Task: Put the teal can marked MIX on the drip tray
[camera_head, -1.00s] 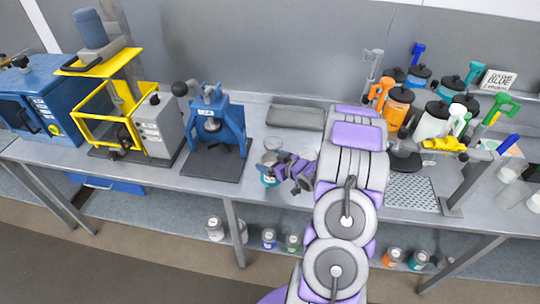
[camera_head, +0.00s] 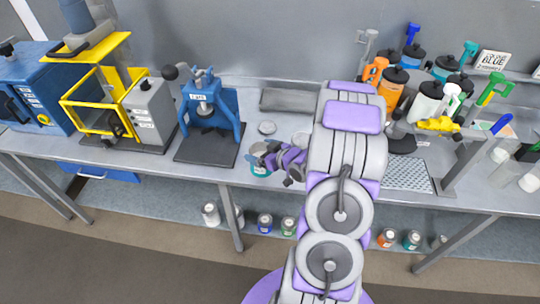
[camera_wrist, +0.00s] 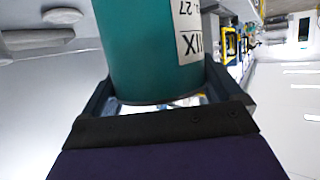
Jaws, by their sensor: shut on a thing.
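The teal can (camera_head: 259,169) is near the front edge of the bench in the head view, left of my arm. My gripper (camera_head: 276,162) is shut on it. The wrist view shows the can (camera_wrist: 150,50) large between the fingers, with a white label reading "MIX" partly cut off at its right side. My gripper's palm (camera_wrist: 160,125) lies across the lower part of that view. A perforated metal tray (camera_head: 408,175), which looks like the drip tray, lies on the bench to the right of my arm. Its visible part is bare. The can's base is partly hidden.
A blue press (camera_head: 209,120) stands left of the can, beside a yellow-framed machine (camera_head: 105,105). A round grey lid (camera_head: 267,128) lies behind the can. Dispenser bottles (camera_head: 425,100) and a yellow clamp (camera_head: 438,125) stand above and behind the perforated tray. A post (camera_head: 458,165) borders its right side.

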